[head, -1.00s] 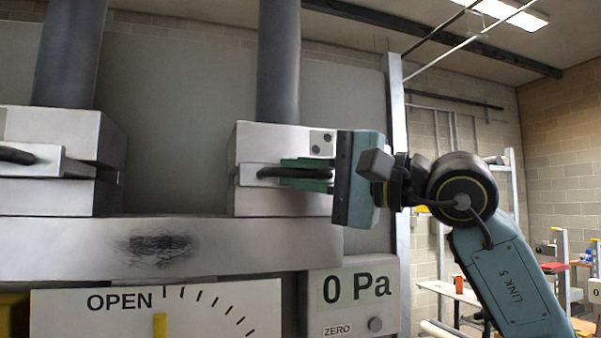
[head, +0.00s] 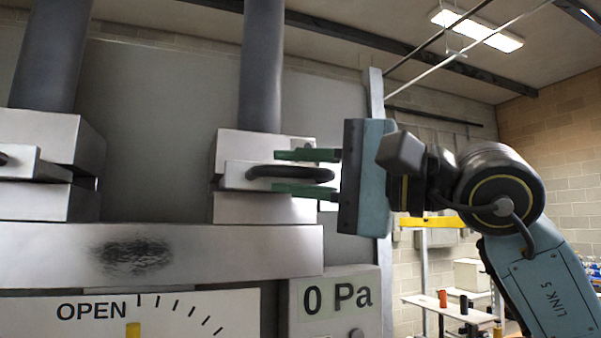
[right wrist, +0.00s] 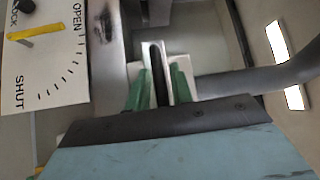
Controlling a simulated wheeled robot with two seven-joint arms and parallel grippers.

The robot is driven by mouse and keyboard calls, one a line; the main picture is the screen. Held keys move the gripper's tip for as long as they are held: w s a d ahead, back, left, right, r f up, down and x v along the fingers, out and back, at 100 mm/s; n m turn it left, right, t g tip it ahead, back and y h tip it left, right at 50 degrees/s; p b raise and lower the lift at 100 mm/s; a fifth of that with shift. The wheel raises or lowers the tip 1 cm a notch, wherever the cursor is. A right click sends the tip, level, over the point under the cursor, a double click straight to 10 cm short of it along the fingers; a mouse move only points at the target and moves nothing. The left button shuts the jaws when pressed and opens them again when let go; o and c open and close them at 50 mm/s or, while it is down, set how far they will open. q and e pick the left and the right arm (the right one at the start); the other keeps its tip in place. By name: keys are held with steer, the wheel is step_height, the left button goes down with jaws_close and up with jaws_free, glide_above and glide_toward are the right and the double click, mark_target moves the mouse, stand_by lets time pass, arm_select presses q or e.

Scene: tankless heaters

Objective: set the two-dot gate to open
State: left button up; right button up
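The right-hand gate (head: 235,175) is a pale metal slide plate with a black loop handle (head: 290,172), set in a grey block under a dark pipe. Its two-dot label, seen earlier on this block, is now mostly hidden behind my gripper. My right gripper (head: 308,172) is open, one green finger above the handle and one below it. In the right wrist view the fingers (right wrist: 157,88) stand on either side of the handle, with gaps. A dial plate (head: 200,315) has OPEN and a yellow pointer (head: 133,330) just below that word. My left gripper is not in view.
Another gate block (head: 45,200) with a handle stands at the left. A metal beam (head: 220,255) with a dark smudge runs below both blocks. A "0 Pa" display (head: 337,297) sits at the lower right. Shelves with small items are far behind.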

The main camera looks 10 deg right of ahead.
steer(key=shift+o, duration=0.8)
steer(key=shift+d, duration=0.15)
steer(key=shift+s+d, duration=0.15)
steer(key=shift+d, duration=0.05)
steer(key=b+v, duration=0.3)
steer(key=v, duration=1)
steer(key=shift+a+f, duration=0.15)
